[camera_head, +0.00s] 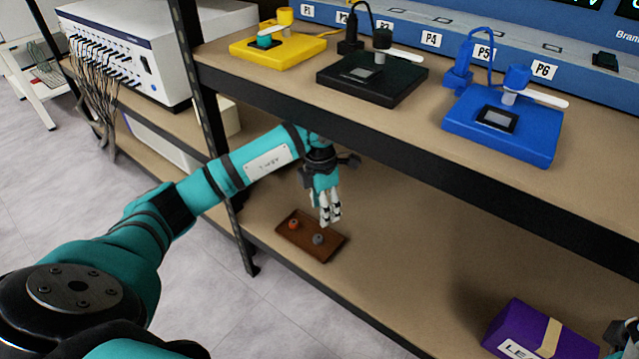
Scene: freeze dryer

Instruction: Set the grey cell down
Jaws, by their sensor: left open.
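A small grey cell (318,239) sits on the right part of a brown tray (325,253) on the lower shelf. A small orange-red cell (294,224) sits on the same tray to its left. My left gripper (331,216) points down just above the tray's right side, a little above and to the right of the grey cell, apart from it. It is open and holds nothing that I can see. A small part of my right gripper (622,335) shows at the lower right edge; its jaws cannot be made out.
The upper shelf (420,130) overhangs my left arm, carrying yellow (275,48), black (370,80) and blue (500,125) devices. A purple box (530,330) stands on the lower shelf at right. A dark post (215,130) rises behind my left arm. The lower shelf's middle is clear.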

